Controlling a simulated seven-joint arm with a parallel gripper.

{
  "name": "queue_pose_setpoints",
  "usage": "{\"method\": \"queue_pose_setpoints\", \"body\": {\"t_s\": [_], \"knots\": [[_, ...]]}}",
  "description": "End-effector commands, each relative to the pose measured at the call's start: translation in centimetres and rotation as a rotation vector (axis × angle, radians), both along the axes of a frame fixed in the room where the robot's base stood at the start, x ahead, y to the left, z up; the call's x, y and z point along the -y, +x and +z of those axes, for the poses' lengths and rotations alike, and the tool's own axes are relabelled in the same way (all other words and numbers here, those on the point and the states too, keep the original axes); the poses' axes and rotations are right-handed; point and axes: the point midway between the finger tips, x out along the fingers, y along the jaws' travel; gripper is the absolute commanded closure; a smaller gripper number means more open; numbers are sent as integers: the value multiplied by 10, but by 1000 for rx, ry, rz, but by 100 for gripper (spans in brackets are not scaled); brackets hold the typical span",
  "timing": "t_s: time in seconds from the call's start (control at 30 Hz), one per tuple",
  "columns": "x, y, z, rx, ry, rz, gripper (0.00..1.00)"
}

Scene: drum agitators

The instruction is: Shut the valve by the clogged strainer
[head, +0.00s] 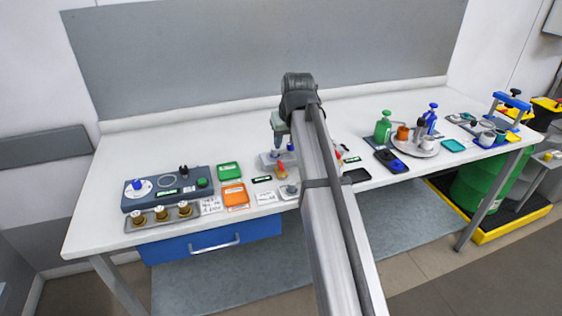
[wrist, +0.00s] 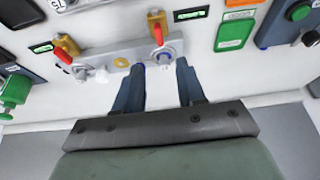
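Two brass valves with red handles show on a light grey panel in the wrist view: one valve (wrist: 157,27) ahead of my gripper, the other valve (wrist: 67,46) further left. A round grey fitting (wrist: 168,50) sits just below the first valve. My gripper (wrist: 160,68) is open, its dark blue fingers apart on either side of the panel's lower edge near this fitting; contact cannot be told. In the head view a red handle (head: 281,170) shows left of my arm, which hides much of the panel. Which strainer is clogged cannot be told.
Small labels with green text (wrist: 191,13) lie by the valves. A green box (wrist: 235,30) is to the right. In the head view a blue control box (head: 168,187) stands left, a round tray (head: 415,147) with bottles right. The back of the white table is clear.

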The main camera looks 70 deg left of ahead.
Motion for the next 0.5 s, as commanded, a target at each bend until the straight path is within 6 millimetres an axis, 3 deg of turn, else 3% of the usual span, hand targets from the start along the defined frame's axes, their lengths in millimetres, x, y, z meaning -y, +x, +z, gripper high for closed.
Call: {"method": "queue_pose_setpoints", "body": {"t_s": [0.5], "knots": [[-34,0,-82,1,-1,0,61]]}}
